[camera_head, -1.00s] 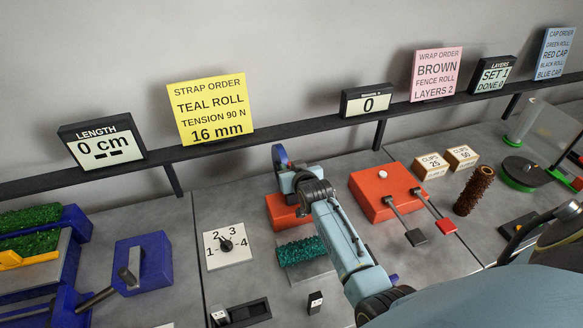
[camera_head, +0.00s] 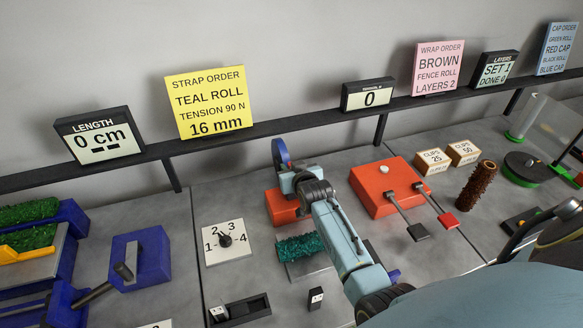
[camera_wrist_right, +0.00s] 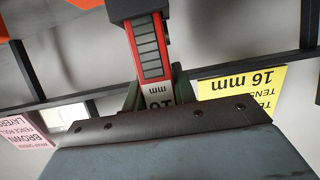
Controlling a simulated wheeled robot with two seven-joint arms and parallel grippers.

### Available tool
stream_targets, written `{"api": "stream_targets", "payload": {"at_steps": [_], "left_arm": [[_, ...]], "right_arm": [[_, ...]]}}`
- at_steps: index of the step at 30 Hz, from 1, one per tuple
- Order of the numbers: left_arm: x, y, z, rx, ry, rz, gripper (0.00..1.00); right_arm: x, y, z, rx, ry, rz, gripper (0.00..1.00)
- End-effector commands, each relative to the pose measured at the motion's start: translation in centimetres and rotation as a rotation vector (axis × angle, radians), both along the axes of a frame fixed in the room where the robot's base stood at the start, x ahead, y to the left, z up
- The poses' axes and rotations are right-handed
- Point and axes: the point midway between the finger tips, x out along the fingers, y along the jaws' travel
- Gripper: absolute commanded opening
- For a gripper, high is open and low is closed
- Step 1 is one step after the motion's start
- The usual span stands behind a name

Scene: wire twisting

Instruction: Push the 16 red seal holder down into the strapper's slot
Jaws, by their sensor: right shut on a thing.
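The 16 red seal holder (camera_wrist_right: 149,50) shows in the right wrist view as a red frame with dark bars and a white label that appears upside down. My right gripper (camera_wrist_right: 157,92) is shut on it at the label end. Its other end meets a dark block (camera_wrist_right: 135,9); I cannot tell how deep it sits there. In the head view my right wrist (camera_head: 300,184) is over a red block (camera_head: 284,208), and hides the fingers and the holder. The red machine with two levers (camera_head: 384,188) stands just right. My left gripper is not in view.
A dial plate (camera_head: 225,242) and a teal roll (camera_head: 299,247) lie near my right arm. A dark tray (camera_head: 247,309) is in front. Clip boxes (camera_head: 433,161) and a brown roll (camera_head: 475,187) stand to the right. A sign rail (camera_head: 282,124) runs behind.

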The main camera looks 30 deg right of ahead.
Motion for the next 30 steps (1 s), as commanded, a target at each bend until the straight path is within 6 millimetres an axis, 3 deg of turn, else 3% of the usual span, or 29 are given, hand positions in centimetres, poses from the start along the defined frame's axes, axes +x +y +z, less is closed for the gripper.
{"api": "stream_targets", "payload": {"at_steps": [30], "left_arm": [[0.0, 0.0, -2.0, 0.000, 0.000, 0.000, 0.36]], "right_arm": [[0.0, 0.0, -2.6, 0.000, -0.002, 0.000, 0.02]]}}
